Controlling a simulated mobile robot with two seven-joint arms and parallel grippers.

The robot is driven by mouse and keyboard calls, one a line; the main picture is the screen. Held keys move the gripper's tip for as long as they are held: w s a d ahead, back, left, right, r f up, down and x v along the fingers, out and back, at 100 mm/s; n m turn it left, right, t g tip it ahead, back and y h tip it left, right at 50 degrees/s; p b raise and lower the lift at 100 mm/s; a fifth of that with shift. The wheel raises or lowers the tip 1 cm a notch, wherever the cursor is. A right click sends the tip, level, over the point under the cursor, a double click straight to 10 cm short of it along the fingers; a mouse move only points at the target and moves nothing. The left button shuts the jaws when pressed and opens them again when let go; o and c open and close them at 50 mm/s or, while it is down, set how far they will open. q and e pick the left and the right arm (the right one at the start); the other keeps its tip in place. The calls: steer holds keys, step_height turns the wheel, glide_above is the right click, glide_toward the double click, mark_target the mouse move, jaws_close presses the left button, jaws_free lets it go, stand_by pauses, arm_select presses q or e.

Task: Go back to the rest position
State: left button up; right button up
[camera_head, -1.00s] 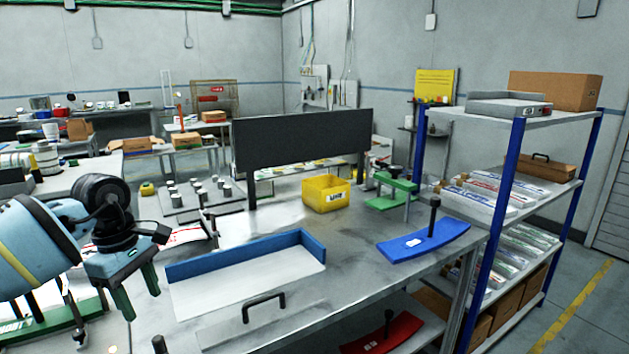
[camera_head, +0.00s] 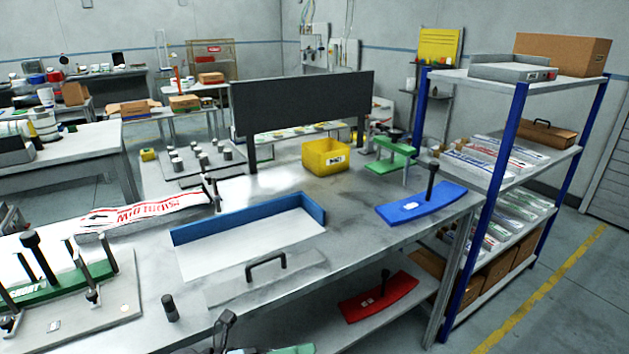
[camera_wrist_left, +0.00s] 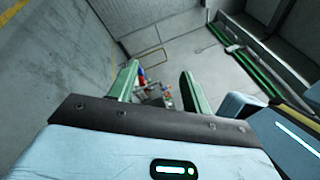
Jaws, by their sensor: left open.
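My left gripper (camera_wrist_left: 158,85) is open and empty in the left wrist view, its two green fingers apart with nothing between them. Behind them are grey floor, wall and far, small, unclear things. In the head view only a little of the left gripper (camera_head: 290,350) shows at the bottom edge, low in front of the bench. My right gripper is not in view.
The metal workbench (camera_head: 345,225) carries a blue-edged white tray (camera_head: 245,245), a yellow bin (camera_head: 326,156), a blue curved block (camera_head: 420,205) and a green fixture (camera_head: 60,283). A red block (camera_head: 378,298) lies on the lower shelf. A blue-post rack (camera_head: 505,180) stands right.

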arm_select(q)
steer(key=s+a+f+n+t+y+p, duration=0.1)
steer(key=s+a+f+n+t+y, duration=0.45)
steer(key=n, duration=0.85)
steer(key=s+a+f+n+t+y, duration=0.2)
steer(key=a+f+n+t+y, duration=0.45)
steer(key=n, duration=0.75)
steer(key=s+a+f+n+g+y, duration=0.2)
steer(key=s+f+n, duration=0.3)
steer(key=s, duration=0.4)
steer(key=s+a+f+n+g+y, duration=0.3)
steer(key=s+f+n+g, duration=0.1)
steer(key=s+f, duration=0.4)
steer(key=shift+s+a+f+n+g+p, duration=0.25)
steer(key=shift+s+f+n+g+p, duration=0.1)
steer(key=shift+s+n, duration=0.4)
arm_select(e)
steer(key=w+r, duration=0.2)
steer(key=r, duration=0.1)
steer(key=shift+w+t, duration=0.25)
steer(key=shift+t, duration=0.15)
arm_select(q)
steer(key=shift+r, duration=0.1)
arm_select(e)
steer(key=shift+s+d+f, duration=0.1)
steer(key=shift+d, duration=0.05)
